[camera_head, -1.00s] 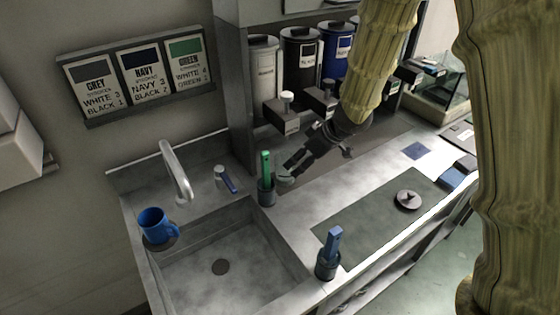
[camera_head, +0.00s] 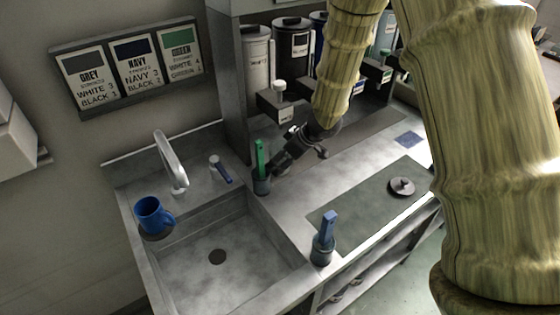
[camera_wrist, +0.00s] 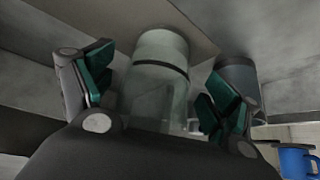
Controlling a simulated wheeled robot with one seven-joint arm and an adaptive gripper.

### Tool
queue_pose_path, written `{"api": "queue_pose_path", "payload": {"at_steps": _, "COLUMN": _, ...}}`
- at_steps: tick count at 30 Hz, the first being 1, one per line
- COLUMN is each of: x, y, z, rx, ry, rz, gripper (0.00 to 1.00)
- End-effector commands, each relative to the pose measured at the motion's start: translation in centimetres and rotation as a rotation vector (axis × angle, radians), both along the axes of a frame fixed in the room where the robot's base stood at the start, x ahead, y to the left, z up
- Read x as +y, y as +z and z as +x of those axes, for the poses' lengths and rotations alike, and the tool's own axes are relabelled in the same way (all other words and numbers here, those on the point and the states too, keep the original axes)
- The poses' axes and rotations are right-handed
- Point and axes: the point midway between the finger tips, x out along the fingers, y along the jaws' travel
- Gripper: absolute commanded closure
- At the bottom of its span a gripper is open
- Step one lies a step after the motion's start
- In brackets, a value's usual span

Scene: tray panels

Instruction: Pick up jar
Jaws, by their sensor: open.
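The jar (camera_wrist: 158,85) is a clear, greenish glass cylinder with a dark band around it. In the wrist view it stands between the two fingers of my gripper (camera_wrist: 155,88), with the teal finger pads on either side. The fingers are open, and I cannot tell whether either pad touches the glass. The lower part of the jar in that picture is hidden by the gripper body. In the head view my gripper (camera_head: 281,162) is low over the counter beside the sink, and the jar cannot be made out there.
A dark pot (camera_head: 262,184) with a green-handled tool is close beside my gripper; a pot also shows in the wrist view (camera_wrist: 238,74). A blue mug (camera_head: 152,215) stands left of the sink (camera_head: 190,268). A blue-handled tool's pot (camera_head: 322,251) stands at the front.

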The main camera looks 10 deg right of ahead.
Motion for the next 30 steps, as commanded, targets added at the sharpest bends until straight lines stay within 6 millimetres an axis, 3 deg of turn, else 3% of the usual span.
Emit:
{"api": "queue_pose_path", "payload": {"at_steps": 5, "x": 0.7, "y": -1.5, "z": 0.6, "rx": 0.001, "ry": 0.001, "rz": 0.000, "gripper": 0.11}}
{"api": "queue_pose_path", "payload": {"at_steps": 14, "x": 0.8, "y": -1.7, "z": 0.8, "rx": 0.000, "ry": 0.000, "rz": 0.000, "gripper": 0.11}}
{"api": "queue_pose_path", "payload": {"at_steps": 24, "x": 0.8, "y": -1.8, "z": 0.8, "rx": 0.000, "ry": 0.001, "rz": -0.001, "gripper": 0.69}}
{"api": "queue_pose_path", "payload": {"at_steps": 30, "x": 0.8, "y": -1.8, "z": 0.7, "rx": 0.001, "ry": 0.001, "rz": 0.000, "gripper": 0.70}}
